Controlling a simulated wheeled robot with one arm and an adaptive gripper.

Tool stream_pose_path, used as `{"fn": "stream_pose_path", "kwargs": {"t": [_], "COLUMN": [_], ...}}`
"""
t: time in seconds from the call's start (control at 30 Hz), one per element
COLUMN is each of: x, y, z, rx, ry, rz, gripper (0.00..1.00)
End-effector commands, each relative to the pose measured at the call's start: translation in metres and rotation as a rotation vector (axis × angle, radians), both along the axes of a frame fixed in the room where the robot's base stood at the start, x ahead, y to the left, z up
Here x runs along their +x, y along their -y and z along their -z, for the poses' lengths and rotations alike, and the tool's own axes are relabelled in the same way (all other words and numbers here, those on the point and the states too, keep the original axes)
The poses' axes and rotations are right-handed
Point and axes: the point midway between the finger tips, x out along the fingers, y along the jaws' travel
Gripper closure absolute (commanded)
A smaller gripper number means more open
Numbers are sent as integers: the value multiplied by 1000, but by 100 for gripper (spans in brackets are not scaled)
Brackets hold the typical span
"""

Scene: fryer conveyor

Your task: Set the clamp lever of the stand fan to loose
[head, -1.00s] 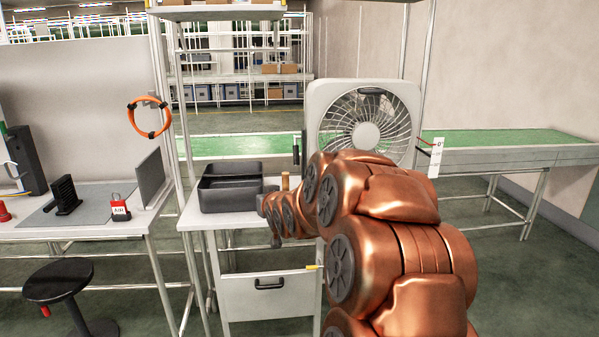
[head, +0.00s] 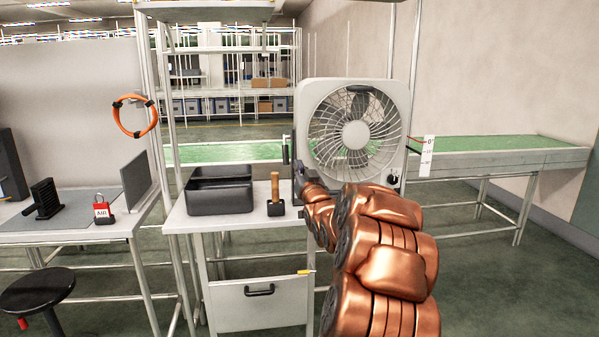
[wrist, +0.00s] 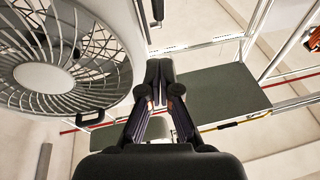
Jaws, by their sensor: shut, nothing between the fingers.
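The stand fan (head: 352,130) has a pale square housing and a round grille, and stands behind the small bench. A black upright handle (head: 285,150) beside its left edge may be the clamp lever; I cannot be sure. In the wrist view the fan (wrist: 50,75) fills the upper left, and a dark handle-like bar (wrist: 157,10) shows near the top, beyond the fingertips. My gripper (head: 298,172) is near the fan's lower left edge, partly hidden by my arm. In the wrist view my gripper (wrist: 159,68) is shut and empty. I see no contact with the handle.
A black bin (head: 220,195) and a wooden-handled mallet (head: 275,195) are on the bench left of my gripper. A green conveyor (head: 490,146) runs behind. A black stool (head: 38,290) stands at lower left.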

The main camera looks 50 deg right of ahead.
Motion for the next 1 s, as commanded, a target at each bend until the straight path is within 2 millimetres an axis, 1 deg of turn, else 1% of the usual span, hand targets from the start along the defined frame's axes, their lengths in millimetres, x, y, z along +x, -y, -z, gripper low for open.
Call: {"fn": "stream_pose_path", "kwargs": {"t": [0.1,0.23,0.67,0.8,1.0], "x": [13,25,63,75,86], "y": [6,13,34,39,45], "z": [-1,-7,-19,-6,-1], "rx": [3,-2,-1,4,2], "ry": [-5,-1,-1,-5,-3], "rz": [-2,0,-1,-1,1], "gripper": [100,100,100,100,100]}}
